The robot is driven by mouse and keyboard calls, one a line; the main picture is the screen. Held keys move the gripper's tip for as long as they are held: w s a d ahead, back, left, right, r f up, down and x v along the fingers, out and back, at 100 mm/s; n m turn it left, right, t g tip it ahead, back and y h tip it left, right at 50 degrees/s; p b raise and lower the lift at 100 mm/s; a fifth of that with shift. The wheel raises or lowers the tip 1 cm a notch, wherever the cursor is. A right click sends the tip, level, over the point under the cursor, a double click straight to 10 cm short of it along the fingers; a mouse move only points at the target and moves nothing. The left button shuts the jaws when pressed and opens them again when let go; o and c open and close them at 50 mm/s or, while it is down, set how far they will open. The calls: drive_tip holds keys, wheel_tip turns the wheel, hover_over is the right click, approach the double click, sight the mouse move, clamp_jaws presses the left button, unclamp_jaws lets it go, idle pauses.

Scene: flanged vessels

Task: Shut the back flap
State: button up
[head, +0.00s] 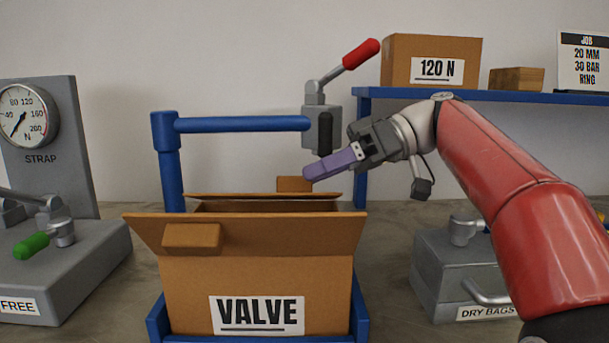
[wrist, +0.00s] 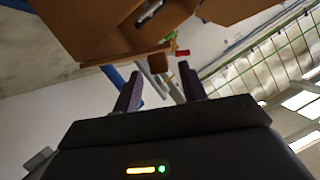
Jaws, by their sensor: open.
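An open brown cardboard box marked VALVE (head: 180,290) stands in a blue cradle. Its front flap (head: 270,230) leans out towards me and carries a block-like tab (head: 192,238). The back flap (head: 225,196) shows as a thin, nearly edge-on strip behind the opening, with its own small tab (head: 293,184) standing above it. My gripper (head: 318,169), with purple fingers, is just right of and above that tab, open and empty. In the wrist view a tab (wrist: 158,63) on a flap edge appears between the spread fingers (wrist: 160,88); I cannot tell the remaining distance.
A blue post and crossbar (head: 240,124) rise behind the box, with a red-handled clamp (head: 360,54) above. A strap gauge station (head: 45,150) stands left, and a grey dry-bags case (head: 455,270) right. A blue shelf (head: 500,97) holds a 120 N box (head: 400,60).

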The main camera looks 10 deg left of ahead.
drive_tip(key=shift+x, duration=1.35)
clamp_jaws()
